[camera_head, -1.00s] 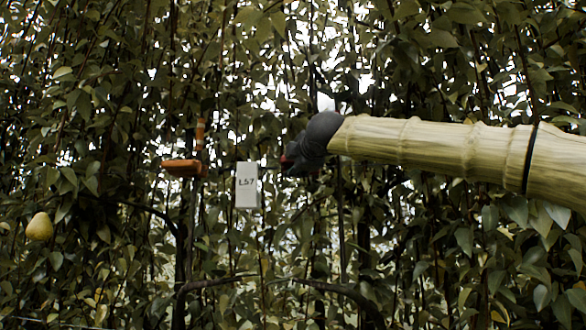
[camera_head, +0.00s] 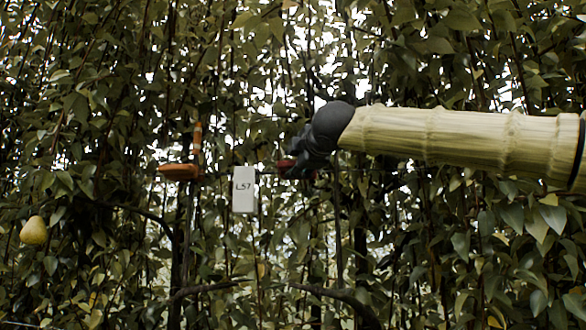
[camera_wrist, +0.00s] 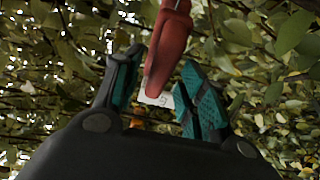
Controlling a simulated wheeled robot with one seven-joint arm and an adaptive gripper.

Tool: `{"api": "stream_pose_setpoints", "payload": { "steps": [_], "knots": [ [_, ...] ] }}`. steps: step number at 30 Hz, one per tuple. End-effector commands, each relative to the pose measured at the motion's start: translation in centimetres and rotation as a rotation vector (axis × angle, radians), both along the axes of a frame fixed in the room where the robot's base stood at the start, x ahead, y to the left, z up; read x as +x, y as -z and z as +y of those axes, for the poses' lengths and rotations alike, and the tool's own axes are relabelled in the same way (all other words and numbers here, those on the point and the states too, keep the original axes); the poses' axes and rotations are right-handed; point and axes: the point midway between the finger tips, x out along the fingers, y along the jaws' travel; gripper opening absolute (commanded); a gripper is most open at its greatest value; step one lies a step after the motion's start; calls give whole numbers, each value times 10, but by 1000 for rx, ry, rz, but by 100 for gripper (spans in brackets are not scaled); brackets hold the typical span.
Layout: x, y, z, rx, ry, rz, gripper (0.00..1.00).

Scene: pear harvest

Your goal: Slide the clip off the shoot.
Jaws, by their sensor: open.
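A red clip (camera_head: 287,165) shows just left of my dark gripper (camera_head: 303,158) in the head view, partly hidden by it. In the wrist view the red clip (camera_wrist: 168,45) hangs between the two teal-padded fingers of my gripper (camera_wrist: 163,72). The fingers are apart, with a gap visible on the left side; contact on the right cannot be told. The shoot that the clip sits on cannot be made out clearly among the leaves.
A white tag marked L57 (camera_head: 243,190) hangs left of my gripper, and behind the clip in the wrist view (camera_wrist: 155,99). An orange tool-like object (camera_head: 178,172) is further left. A yellow pear (camera_head: 34,231) hangs at far left. Dense leaves and branches surround everything.

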Motion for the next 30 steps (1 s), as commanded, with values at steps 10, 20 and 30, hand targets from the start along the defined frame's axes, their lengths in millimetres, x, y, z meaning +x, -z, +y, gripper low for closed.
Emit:
{"api": "stream_pose_setpoints", "payload": {
  "steps": [10,20,30],
  "knots": [
    [-47,0,-15,-1,0,0,41],
    [-55,1,-17,0,0,1,41],
    [-55,0,-17,0,0,1,41]
  ]
}}
